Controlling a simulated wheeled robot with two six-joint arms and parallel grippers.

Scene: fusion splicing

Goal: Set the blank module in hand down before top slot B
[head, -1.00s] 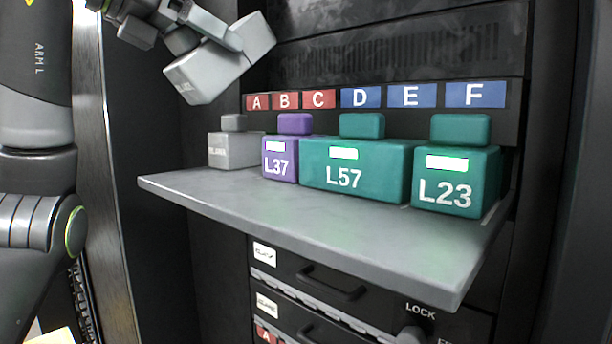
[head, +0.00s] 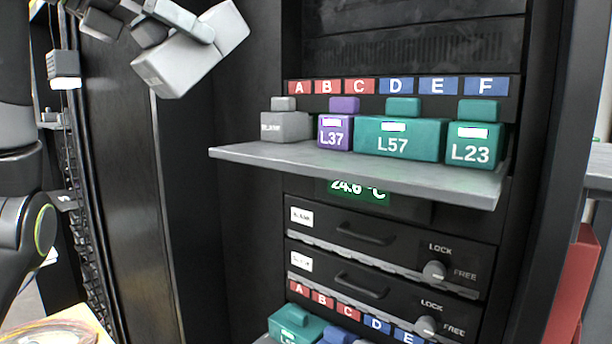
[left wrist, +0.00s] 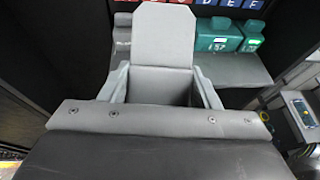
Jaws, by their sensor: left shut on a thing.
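My left gripper (head: 188,22) is at the upper left of the head view, shut on a grey blank module (head: 168,68). The module is tilted in the air, left of the shelf and above its level. In the left wrist view the grey module (left wrist: 164,38) sits between the two fingers (left wrist: 160,88). The top slot labels run A to F, with red label B (head: 327,87) second from the left. On the shelf (head: 370,172) below them stand a grey blank module (head: 286,128), purple L37 (head: 335,132), teal L57 (head: 400,140) and teal L23 (head: 474,145). My right gripper is not in view.
The shelf has a narrow bare strip in front of the modules. Below are a green display (head: 358,190), two drawers with LOCK/FREE knobs (head: 434,271) and a lower lettered row with modules (head: 297,322). A dark cabinet panel (head: 120,150) stands at the left.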

